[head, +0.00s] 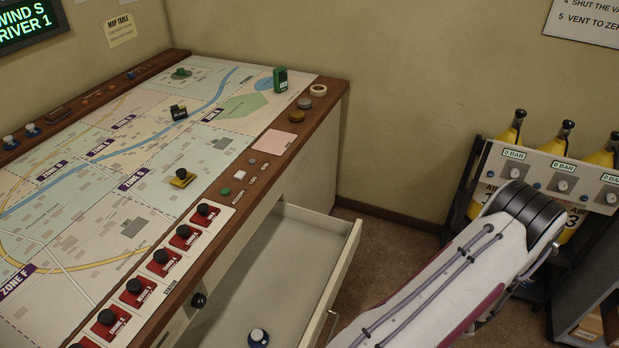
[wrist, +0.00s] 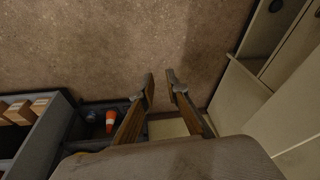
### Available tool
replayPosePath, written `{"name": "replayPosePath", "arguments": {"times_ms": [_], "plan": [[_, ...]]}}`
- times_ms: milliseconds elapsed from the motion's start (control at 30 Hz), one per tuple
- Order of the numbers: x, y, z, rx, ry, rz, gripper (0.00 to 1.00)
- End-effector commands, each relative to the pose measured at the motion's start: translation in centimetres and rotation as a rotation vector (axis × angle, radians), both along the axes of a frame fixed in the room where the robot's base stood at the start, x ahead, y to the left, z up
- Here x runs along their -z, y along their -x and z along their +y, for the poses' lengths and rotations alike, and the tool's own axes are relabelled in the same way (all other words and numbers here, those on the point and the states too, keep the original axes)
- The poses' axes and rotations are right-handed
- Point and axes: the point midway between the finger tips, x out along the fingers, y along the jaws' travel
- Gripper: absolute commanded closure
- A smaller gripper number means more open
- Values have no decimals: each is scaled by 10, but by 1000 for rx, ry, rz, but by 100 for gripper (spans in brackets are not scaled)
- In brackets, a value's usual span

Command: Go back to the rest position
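My gripper (wrist: 160,88) shows in the wrist view with its two fingers apart and nothing between them. It points down over the brown carpet (wrist: 135,45), clear of the things around it. In the head view my white arm reaches in from the lower right, and the gripper itself is out of the picture.
A rack with yellow cylinders (head: 560,138) stands at the right. The wrist view shows a shelf with brown boxes (wrist: 18,111) and an orange-and-white item (wrist: 110,120).

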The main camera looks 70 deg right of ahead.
Motion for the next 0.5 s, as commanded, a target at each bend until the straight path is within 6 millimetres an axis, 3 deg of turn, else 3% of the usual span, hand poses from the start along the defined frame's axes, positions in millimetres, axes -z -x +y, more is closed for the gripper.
{"name": "replayPosePath", "arguments": {"times_ms": [267, 500], "plan": [[-60, -10, -26, -48, -27, 185, 86], [-114, -36, -37, -87, -50, 302, 86]]}}
